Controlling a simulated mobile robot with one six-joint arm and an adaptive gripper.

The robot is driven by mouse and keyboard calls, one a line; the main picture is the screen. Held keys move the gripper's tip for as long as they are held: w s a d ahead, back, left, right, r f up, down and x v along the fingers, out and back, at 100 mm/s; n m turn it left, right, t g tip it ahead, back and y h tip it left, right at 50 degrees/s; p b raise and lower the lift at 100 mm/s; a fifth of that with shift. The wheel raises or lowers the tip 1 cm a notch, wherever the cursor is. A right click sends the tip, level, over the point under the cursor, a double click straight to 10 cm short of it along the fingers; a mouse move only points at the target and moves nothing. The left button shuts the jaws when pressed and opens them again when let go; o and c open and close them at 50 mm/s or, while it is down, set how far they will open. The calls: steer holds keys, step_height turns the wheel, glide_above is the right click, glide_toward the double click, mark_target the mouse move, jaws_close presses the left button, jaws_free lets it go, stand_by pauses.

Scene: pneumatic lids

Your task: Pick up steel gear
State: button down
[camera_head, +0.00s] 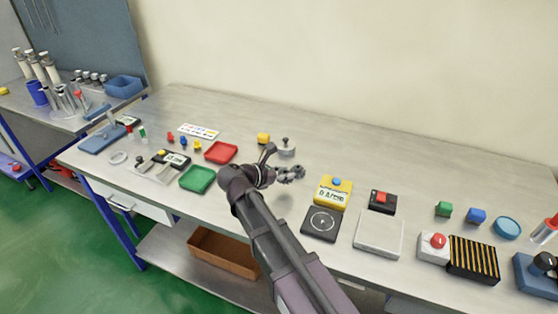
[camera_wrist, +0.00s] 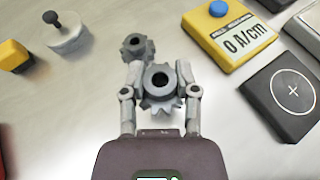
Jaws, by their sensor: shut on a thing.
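The steel gear (camera_wrist: 160,88) is a grey toothed wheel with a dark round bore. In the wrist view it sits between the two fingers of my gripper (camera_wrist: 159,72), which are shut on it. A second grey toothed shape with a hole (camera_wrist: 135,46) shows just beyond the fingertips; I cannot tell whether it touches the held gear. In the head view my gripper (camera_head: 284,170) is over the middle of the bench, and the gear there is small and partly hidden by the fingers. Its height above the bench is hard to tell.
A white round base with a black knob (camera_wrist: 68,35) and a yellow block (camera_wrist: 14,56) lie left of my gripper. A yellow meter (camera_wrist: 232,38) and a dark square pad (camera_wrist: 284,98) lie right. Red (camera_head: 221,152) and green (camera_head: 197,179) trays stand left on the bench.

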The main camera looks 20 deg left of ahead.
steer(key=s+d, duration=0.1)
steer(key=s, duration=0.1)
steer(key=s+d, duration=0.1)
steer(key=s, duration=0.1)
steer(key=shift+d+r, duration=0.2)
steer(key=shift+d, duration=0.2)
